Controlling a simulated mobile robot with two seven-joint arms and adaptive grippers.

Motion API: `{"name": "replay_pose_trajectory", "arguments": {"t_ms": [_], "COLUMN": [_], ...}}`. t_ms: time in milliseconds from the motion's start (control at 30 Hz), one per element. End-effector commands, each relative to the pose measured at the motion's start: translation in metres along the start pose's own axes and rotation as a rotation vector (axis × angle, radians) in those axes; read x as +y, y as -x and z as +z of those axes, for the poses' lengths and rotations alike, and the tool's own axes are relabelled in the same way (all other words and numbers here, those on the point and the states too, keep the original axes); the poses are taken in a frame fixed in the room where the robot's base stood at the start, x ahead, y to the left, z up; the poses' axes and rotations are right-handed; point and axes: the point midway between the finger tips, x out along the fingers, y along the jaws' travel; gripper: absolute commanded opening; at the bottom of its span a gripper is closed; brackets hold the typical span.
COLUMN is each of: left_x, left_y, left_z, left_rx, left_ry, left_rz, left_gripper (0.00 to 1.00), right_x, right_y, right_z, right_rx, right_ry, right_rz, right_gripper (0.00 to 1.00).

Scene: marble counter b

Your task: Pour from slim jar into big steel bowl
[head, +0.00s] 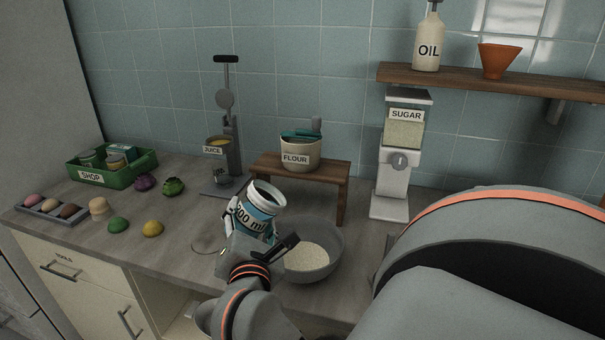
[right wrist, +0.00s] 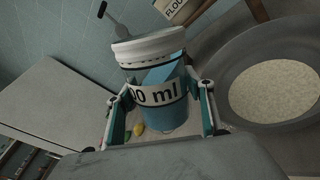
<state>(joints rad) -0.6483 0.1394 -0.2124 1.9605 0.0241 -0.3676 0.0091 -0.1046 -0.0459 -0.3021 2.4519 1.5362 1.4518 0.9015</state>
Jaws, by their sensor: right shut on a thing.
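The slim jar (head: 264,197) is blue with a white rim and a label ending in "00 ml". My right gripper (head: 252,229) is shut around its body and holds it leaning slightly, mouth up, left of the bowl in the head view. In the right wrist view the jar (right wrist: 155,70) sits between both fingers (right wrist: 161,105). What is inside the jar is unclear. The big steel bowl (head: 336,256) stands on the counter with pale grains in it; it also shows in the right wrist view (right wrist: 225,62). My left gripper is out of view.
A wooden stand (head: 341,190) bears a flour pot (head: 300,154) behind the bowl. A sugar dispenser (head: 398,175) stands right, a juice press (head: 228,150) behind left. A green crate (head: 128,172) and several small items lie left. A thin round outline (head: 207,244) lies beside the gripper.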

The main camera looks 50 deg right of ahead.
Motion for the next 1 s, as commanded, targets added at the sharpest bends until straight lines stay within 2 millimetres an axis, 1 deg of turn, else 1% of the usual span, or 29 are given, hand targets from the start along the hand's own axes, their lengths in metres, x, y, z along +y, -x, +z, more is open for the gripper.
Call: {"name": "replay_pose_trajectory", "arguments": {"t_ms": [1000], "left_x": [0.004], "left_y": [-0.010], "left_z": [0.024], "left_rx": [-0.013], "left_ry": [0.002], "left_rz": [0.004], "left_gripper": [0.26], "right_x": [-0.011], "right_y": [-0.002], "right_z": [-0.013], "right_rx": [0.012], "right_ry": [-0.113], "right_rz": [0.002], "right_gripper": [0.15]}}
